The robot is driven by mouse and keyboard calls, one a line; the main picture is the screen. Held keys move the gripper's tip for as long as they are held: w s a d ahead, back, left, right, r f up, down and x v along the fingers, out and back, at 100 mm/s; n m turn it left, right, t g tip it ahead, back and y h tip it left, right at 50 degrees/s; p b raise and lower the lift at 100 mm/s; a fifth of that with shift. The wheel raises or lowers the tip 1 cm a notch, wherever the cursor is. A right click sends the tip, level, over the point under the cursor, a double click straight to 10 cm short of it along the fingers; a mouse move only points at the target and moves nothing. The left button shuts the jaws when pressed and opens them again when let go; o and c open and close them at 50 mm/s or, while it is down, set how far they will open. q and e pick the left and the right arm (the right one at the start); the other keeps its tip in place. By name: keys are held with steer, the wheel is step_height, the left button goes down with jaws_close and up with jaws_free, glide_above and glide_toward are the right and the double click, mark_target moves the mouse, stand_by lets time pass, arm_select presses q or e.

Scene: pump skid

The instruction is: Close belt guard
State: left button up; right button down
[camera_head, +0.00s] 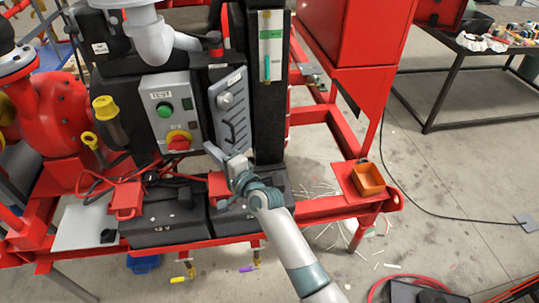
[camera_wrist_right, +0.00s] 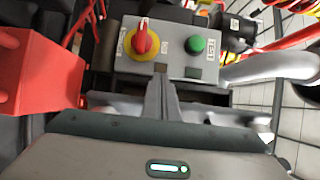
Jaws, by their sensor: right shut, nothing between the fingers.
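A grey slotted panel (camera_head: 231,112) with a latch and a small label, which looks like the belt guard, stands at an angle right of the control box in the head view. I cannot tell how far open it stands. My right gripper (camera_head: 217,153) is shut and empty, just below the panel's lower left edge. I cannot tell whether it touches the panel. In the right wrist view the shut fingers (camera_wrist_right: 162,90) point toward the control box and partly overlap its lower edge. My left gripper is not in view.
The control box (camera_head: 172,112) has a green button and a red-yellow switch; it also shows upside down in the right wrist view (camera_wrist_right: 168,55). A black column (camera_head: 270,120) stands right of the panel. An orange tray (camera_head: 368,179) sits on the red frame. Dark boxes and cables lie below.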

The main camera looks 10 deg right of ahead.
stand_by(0.7)
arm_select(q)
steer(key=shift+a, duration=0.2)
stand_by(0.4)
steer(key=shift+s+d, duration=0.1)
arm_select(e)
steer(key=shift+s+d, duration=0.1)
